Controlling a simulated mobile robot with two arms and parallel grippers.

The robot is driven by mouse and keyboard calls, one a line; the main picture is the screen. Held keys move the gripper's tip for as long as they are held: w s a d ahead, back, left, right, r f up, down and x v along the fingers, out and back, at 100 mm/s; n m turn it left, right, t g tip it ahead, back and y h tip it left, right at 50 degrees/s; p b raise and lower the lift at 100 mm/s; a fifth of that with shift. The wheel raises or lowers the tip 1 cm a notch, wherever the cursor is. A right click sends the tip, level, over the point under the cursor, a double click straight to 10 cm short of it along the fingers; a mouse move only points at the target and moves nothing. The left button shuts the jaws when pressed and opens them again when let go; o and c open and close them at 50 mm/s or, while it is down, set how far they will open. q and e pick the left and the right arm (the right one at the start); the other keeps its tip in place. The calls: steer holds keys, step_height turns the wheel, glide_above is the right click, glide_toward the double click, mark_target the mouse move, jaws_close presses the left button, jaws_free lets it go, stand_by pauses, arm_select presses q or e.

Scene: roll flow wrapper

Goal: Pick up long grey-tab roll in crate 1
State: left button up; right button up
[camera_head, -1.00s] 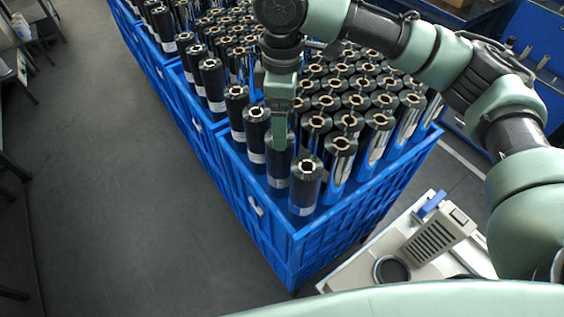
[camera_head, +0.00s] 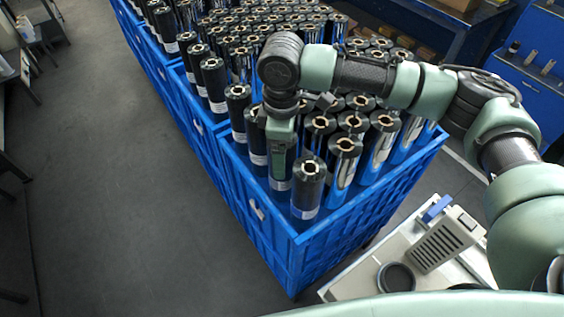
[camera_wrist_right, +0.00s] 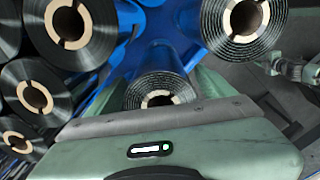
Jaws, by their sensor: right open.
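Crate 1, as I take it, is the near blue crate (camera_head: 285,262), packed with upright dark film rolls. My right gripper (camera_head: 281,176) points down over the left row, one place behind the near-corner roll (camera_head: 307,190). A roll (camera_head: 279,188) with a pale label shows just below its fingers. In the right wrist view, the open gripper (camera_wrist_right: 162,82) has green fingers on either side of one roll (camera_wrist_right: 160,88), whose core is partly hidden by the gripper body. I cannot tell whether the fingers touch it, or see the grey tab clearly. My left gripper is not in view.
Neighbouring rolls stand close around the gripper, one (camera_wrist_right: 243,20) at upper right in the wrist view. More blue crates with rolls (camera_head: 212,80) extend behind. A light grey machine (camera_head: 410,262) stands right of the crate. The floor (camera_head: 120,190) at left is clear.

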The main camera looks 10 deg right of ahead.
steer(key=shift+f, duration=0.6)
jaws_close()
steer(key=shift+r, duration=0.1)
steer(key=shift+r, duration=0.1)
